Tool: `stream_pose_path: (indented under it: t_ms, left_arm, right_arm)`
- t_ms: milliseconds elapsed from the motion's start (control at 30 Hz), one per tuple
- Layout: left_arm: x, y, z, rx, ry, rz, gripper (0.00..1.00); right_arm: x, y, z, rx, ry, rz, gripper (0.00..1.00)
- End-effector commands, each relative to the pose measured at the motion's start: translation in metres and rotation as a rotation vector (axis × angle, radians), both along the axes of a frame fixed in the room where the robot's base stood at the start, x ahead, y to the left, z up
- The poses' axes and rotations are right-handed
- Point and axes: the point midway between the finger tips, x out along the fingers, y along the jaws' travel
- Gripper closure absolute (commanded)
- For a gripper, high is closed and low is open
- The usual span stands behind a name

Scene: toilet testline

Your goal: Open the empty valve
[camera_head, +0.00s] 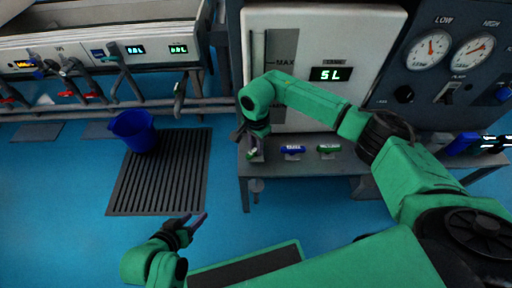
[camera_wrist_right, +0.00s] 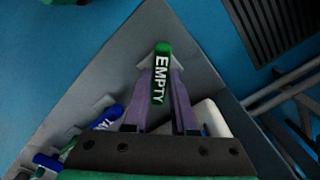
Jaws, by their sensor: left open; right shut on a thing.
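The empty valve's green handle (camera_wrist_right: 163,50), marked EMPTY, sits between the two purple fingers of my right gripper (camera_wrist_right: 164,95) in the right wrist view. The gripper is shut on it, and the handle's lettered face points toward the camera. In the head view my right gripper (camera_head: 254,148) reaches down to the left end of the grey ledge, and mostly hides the valve there. My left gripper (camera_head: 190,222) is open and empty, low over the blue floor, away from the valve.
A blue-handled valve (camera_head: 292,150) and another green-handled valve (camera_head: 328,149) stand to the right on the grey ledge (camera_head: 350,163). A tank reading 5L (camera_head: 350,40) is behind. A blue bucket (camera_head: 134,129) stands on the floor grate (camera_head: 165,180). Gauges (camera_head: 431,46) are at the right.

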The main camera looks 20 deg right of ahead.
Motion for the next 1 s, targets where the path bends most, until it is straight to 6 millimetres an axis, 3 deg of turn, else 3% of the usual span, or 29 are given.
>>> stream_pose_path:
  t_ms: [533,567,600,633,1000]
  left_arm:
    - [0.0006,-0.003,-0.0015,-0.012,-0.015,0.001,0.5]
    - [0.0006,-0.003,-0.0015,-0.012,-0.015,0.001,0.5]
    - [0.0006,-0.0029,-0.0016,-0.012,-0.015,0.001,0.5]
    - [0.0006,-0.0029,-0.0016,-0.012,-0.015,0.001,0.5]
    - [-0.0008,-0.0016,-0.0005,-0.005,-0.004,-0.001,0.5]
  right_arm:
    - [0.0,0.0,0.0006,0.001,0.0,0.03,1.0]
    - [0.0001,0.0,0.0006,0.001,0.0,0.03,0.64]
    - [0.0001,0.0,0.0006,0.001,0.0,0.03,0.48]
    - [0.0,0.0,0.0005,0.001,0.0,0.03,0.45]
    - [0.0004,0.0,0.0064,0.0,-0.001,0.03,0.45]
